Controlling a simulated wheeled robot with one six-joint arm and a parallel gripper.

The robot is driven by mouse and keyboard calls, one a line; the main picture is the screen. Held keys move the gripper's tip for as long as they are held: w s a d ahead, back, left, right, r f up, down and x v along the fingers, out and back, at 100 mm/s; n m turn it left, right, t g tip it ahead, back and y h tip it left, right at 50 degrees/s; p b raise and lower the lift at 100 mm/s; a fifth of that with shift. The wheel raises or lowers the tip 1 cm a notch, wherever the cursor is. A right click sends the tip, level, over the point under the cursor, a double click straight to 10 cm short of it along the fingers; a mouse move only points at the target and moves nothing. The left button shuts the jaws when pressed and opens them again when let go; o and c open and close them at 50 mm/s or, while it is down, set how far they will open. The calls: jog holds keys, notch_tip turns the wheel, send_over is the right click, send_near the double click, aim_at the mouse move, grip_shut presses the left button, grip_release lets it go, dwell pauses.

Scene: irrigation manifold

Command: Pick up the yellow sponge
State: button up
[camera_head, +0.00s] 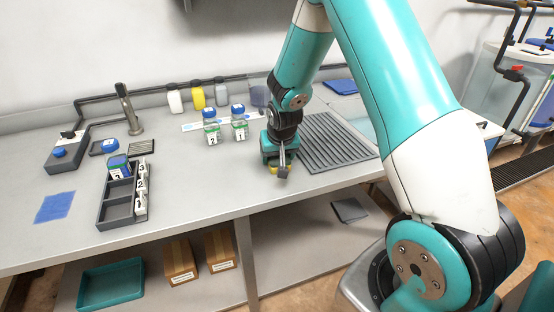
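My gripper (282,168) points down at the grey worktop, right of the bottle marked 1 and beside the left edge of the ribbed drain board. Its fingers are small and seen partly from the side, so I cannot tell whether they are open or shut. A thin yellow patch (268,167) shows low behind the gripper, at worktop level. It may be the yellow sponge, but the gripper hides most of it. I cannot tell whether the fingers touch it.
Bottles marked 2 (212,130) and 1 (240,125) stand left of my gripper. The ribbed drain board (338,143) lies to its right. A dark compartment rack (116,212) holds a blue-lidded bottle (118,167). A blue cloth (54,206) lies far left. The front middle worktop is clear.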

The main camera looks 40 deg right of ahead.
jog(key=c, duration=0.5)
jog(key=shift+o, duration=0.2)
notch_tip(320, 180, up, 20)
jog(key=shift+o, duration=0.4)
jog(key=shift+c, duration=0.2)
